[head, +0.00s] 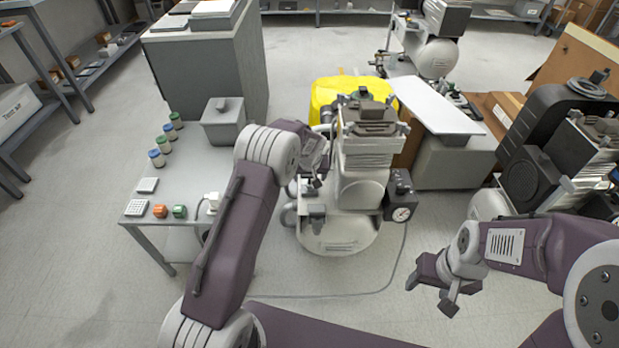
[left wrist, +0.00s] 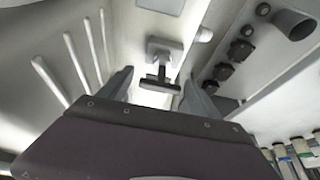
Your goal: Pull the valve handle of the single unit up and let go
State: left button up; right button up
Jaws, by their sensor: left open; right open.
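The single unit (head: 345,185) is a pale grey compressor on the floor in the middle of the head view, with a dark top. A dark box with a round gauge (head: 401,214) is on its right side. My left gripper (head: 314,172) is at the unit's upper left side. In the left wrist view a dark T-shaped valve handle (left wrist: 160,84) shows between the open fingers of this gripper (left wrist: 158,88); I cannot tell whether they touch it. In the head view I cannot clearly make out this handle. My right gripper (head: 442,284) is open and empty, over the floor at lower right.
A grey table (head: 190,185) with jars and small blocks stands to the left. A yellow drum (head: 340,88) is behind the unit. A flat-topped grey bench (head: 455,155) and another compressor (head: 545,165) are on the right. A hose (head: 385,280) curves over the floor.

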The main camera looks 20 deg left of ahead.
pick_arm(q)
grip_shut()
notch_tip(320, 180, up, 2)
jog(key=shift+p, duration=1.1)
jog(key=shift+f, duration=0.25)
grip_release()
jog(key=shift+r, duration=0.15)
jog(key=p+v, duration=0.3)
jog(key=v, duration=0.6)
